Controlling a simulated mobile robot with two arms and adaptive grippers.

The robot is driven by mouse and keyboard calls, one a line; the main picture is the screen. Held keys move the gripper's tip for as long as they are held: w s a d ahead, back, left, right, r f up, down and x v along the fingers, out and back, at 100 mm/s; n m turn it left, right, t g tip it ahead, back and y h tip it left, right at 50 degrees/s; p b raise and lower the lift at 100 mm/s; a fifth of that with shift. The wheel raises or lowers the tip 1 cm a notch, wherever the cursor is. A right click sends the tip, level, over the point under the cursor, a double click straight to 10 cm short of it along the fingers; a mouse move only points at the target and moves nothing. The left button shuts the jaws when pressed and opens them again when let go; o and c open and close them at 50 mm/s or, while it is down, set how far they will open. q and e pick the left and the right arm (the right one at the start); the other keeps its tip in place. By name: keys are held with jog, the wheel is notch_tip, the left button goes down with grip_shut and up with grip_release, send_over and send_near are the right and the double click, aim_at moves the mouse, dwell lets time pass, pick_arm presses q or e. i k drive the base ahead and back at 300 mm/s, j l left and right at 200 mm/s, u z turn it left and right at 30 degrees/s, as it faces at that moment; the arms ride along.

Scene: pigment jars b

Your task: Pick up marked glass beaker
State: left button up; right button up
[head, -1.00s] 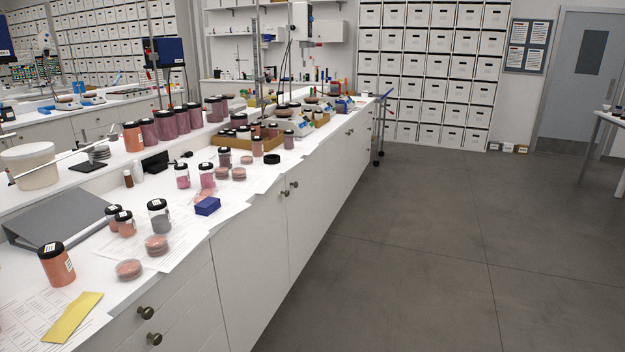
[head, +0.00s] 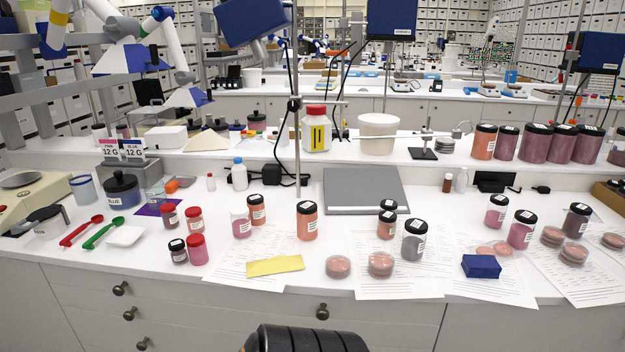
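A clear glass beaker (head: 155,196) stands at the left of the white bench in the head view, behind the red-lidded jars and beside the dark pot labelled BLUE (head: 122,192). Another clear glass vessel (head: 84,191) stands further left. Both are small in the picture, and I cannot make out markings on either. Neither my left nor my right gripper can be made out in the head view.
A scale (head: 30,190) is at far left. A grey binder (head: 364,191) and pigment jars fill the middle and right.

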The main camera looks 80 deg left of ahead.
aim_at(155, 194)
jog(key=u, duration=2.3)
